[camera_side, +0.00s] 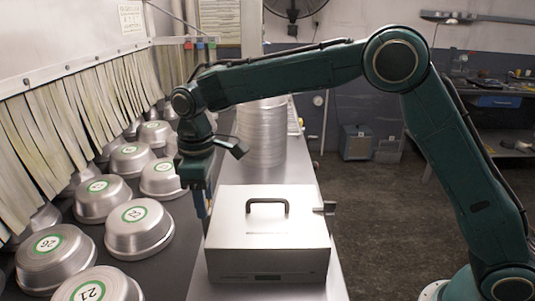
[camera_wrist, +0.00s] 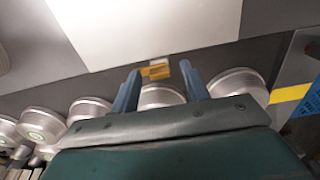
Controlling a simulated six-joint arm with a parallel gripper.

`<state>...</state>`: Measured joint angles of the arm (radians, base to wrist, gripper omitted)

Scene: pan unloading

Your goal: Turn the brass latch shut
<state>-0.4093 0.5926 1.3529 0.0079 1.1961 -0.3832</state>
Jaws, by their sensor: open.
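The brass latch (camera_wrist: 157,71) shows in the wrist view as a small yellow bar between my fingers, just off the edge of a pale metal box (camera_wrist: 150,25). In the side view the latch is hidden; the box (camera_side: 268,225) stands on the bench with a black handle on its lid. My gripper (camera_side: 204,205) points down at the box's left side. In the wrist view my gripper (camera_wrist: 160,82) has its two blue fingers apart, one either side of the latch. I cannot tell whether either finger touches it.
Upturned numbered pans (camera_side: 138,229) fill the dark belt left of the box. A strip curtain (camera_side: 75,120) hangs over the belt. A stack of metal pans (camera_side: 262,135) stands behind the box. A dark tab (camera_side: 324,208) sticks out on the box's right.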

